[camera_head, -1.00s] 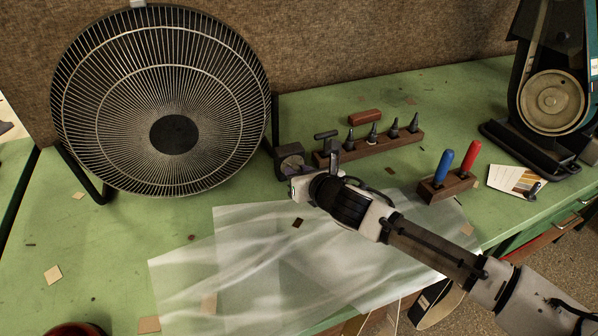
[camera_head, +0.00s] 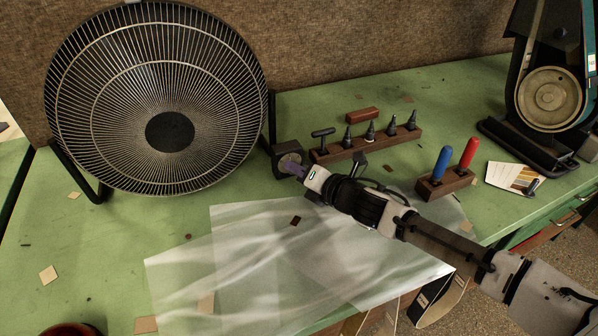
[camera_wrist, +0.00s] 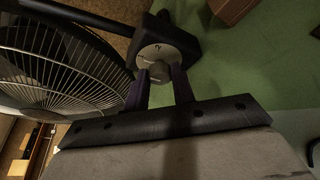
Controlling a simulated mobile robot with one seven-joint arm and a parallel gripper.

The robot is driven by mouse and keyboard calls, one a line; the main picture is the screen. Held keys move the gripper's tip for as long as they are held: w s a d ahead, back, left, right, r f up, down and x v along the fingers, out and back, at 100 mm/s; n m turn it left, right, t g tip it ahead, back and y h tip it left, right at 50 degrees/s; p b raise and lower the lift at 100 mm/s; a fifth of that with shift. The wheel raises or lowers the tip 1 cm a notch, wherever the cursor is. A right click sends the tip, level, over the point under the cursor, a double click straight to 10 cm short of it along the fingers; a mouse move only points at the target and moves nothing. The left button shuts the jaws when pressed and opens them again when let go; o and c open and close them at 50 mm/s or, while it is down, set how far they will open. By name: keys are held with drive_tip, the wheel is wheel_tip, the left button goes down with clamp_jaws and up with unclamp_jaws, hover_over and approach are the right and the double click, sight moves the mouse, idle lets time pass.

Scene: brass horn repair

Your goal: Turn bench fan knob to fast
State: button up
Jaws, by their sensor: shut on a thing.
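The bench fan (camera_head: 150,60) stands at the left, with a black round grille and a dark hub. Its small dark control box (camera_head: 283,147) sits on the bench at its right; the box also shows in the wrist view (camera_wrist: 188,42). The box has a pale round dial face with a grey knob (camera_wrist: 159,71) in its middle. My gripper (camera_wrist: 160,75) has its two purple fingers on either side of the knob and is shut on it. In the head view the fingers (camera_head: 292,168) reach the box face.
A wooden rack (camera_head: 370,143) of dark cone-tipped tools stands just right of the box. A block with blue and red handles (camera_head: 445,187) is farther right. A belt machine (camera_head: 548,95) stands at the back right. A translucent sheet (camera_head: 260,255) covers the bench front.

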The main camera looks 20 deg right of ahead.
idle(0.4)
drive_tip(key=o, duration=1)
drive_tip(key=shift+w, duration=0.1)
